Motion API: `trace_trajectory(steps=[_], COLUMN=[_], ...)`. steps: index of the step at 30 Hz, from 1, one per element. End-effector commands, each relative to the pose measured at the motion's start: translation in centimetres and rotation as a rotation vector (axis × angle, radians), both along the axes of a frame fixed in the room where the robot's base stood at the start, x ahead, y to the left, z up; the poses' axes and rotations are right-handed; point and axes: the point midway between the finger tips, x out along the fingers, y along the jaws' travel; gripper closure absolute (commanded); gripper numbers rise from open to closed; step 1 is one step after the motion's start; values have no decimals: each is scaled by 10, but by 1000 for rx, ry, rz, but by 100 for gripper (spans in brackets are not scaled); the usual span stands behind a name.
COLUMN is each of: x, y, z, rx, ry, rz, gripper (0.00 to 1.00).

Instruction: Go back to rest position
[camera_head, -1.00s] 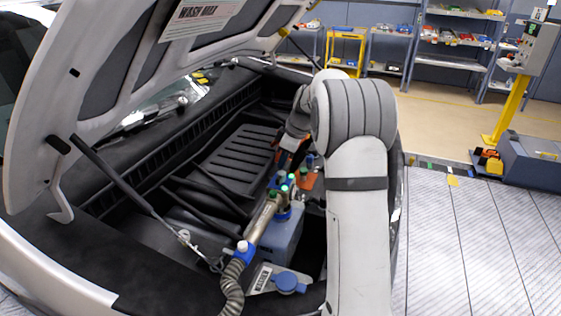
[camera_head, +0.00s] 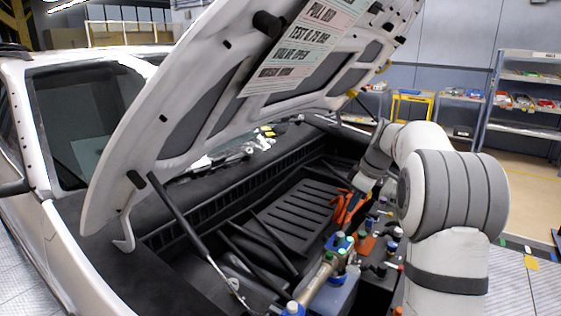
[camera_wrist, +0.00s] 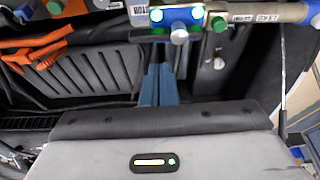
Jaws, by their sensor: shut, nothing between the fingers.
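My gripper (camera_wrist: 158,88) shows in the wrist view as two blue fingers pressed together, with nothing between them. In the wrist view it points at the dark engine bay, below a metal pipe (camera_wrist: 268,12) with a blue fitting (camera_wrist: 180,17) bearing green lights. In the head view my arm (camera_head: 440,190) reaches into the open engine bay from the right. The fingers cannot be made out there.
The raised hood (camera_head: 245,95) hangs over the bay, with a dark strut (camera_head: 185,225) at its left. Orange cables (camera_head: 347,208) lie near my wrist; they also show in the wrist view (camera_wrist: 35,47). Shelves (camera_head: 530,95) stand at the back right.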

Motion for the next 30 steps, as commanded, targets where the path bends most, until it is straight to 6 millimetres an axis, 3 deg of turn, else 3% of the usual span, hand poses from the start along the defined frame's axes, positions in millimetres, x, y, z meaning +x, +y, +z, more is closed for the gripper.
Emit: trace_trajectory(steps=[6, 14, 24, 30], x=[-62, -147, -262, -315], y=[35, 68, 95, 101], z=[20, 23, -3, -28], rx=[-25, -48, -52, -40], ry=[37, 63, 59, 45], rz=[-179, -416, -712, -853], gripper=[100, 100, 100, 100])
